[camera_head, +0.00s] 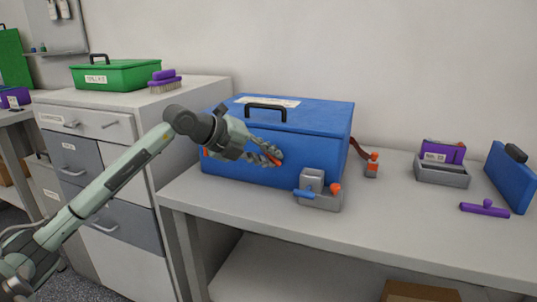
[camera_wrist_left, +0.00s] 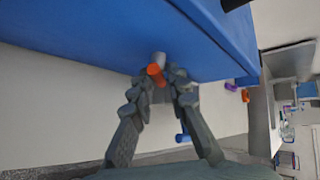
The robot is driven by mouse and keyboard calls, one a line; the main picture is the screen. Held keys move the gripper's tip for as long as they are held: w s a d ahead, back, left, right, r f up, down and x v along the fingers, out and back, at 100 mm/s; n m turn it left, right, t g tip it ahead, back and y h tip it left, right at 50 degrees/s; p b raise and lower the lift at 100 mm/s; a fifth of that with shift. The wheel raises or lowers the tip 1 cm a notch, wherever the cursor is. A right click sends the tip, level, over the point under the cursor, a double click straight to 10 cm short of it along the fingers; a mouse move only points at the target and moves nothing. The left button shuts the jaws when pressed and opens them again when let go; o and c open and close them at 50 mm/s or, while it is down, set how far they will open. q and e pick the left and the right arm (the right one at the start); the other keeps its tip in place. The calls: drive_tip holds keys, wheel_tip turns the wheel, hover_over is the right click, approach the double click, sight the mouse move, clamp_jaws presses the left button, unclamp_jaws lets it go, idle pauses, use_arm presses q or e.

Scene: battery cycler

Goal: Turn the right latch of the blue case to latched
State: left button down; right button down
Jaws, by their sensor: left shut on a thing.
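The blue case (camera_head: 300,116) stands shut on the grey bench, with a black handle on its lid; its blue side also shows in the left wrist view (camera_wrist_left: 110,35). The right latch (camera_head: 276,160) is a small orange tab on the front face, mostly hidden by my fingers. In the left wrist view the orange latch tab (camera_wrist_left: 155,72) sits beside a grey pivot, between my fingertips. My left gripper (camera_head: 270,156) is shut on this latch; it also shows in the left wrist view (camera_wrist_left: 160,80). A second orange latch (camera_head: 206,152) shows at the front's left end. My right gripper is out of view.
A grey fixture (camera_head: 319,190) with blue and orange knobs stands close in front of the case. An orange-topped part (camera_head: 372,165) and a grey tray (camera_head: 441,172) are to the right. Bare bench (camera_head: 400,215) lies in front. Drawers with a green case (camera_head: 125,75) stand left.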

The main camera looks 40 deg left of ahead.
use_arm(q)
drive_tip(key=m+g+y, duration=0.1)
drive_tip(key=m+y, duration=0.1)
drive_tip(key=y, duration=0.1)
drive_tip(key=shift+d, duration=0.1)
drive_tip(key=m+y, duration=0.1)
drive_tip(key=y, duration=0.1)
drive_tip(key=m+g+y, duration=0.1)
drive_tip(key=y, duration=0.1)
drive_tip(key=shift+d+g+b, duration=0.15)
drive_tip(key=shift+g+b, duration=0.15)
drive_tip(key=shift+b, duration=0.1)
drive_tip(key=shift+y, duration=0.3)
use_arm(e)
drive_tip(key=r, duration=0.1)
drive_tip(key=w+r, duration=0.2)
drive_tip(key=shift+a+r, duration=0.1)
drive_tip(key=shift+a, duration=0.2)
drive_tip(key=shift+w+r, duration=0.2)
use_arm(q)
drive_tip(key=c, duration=1.6)
unclamp_jaws()
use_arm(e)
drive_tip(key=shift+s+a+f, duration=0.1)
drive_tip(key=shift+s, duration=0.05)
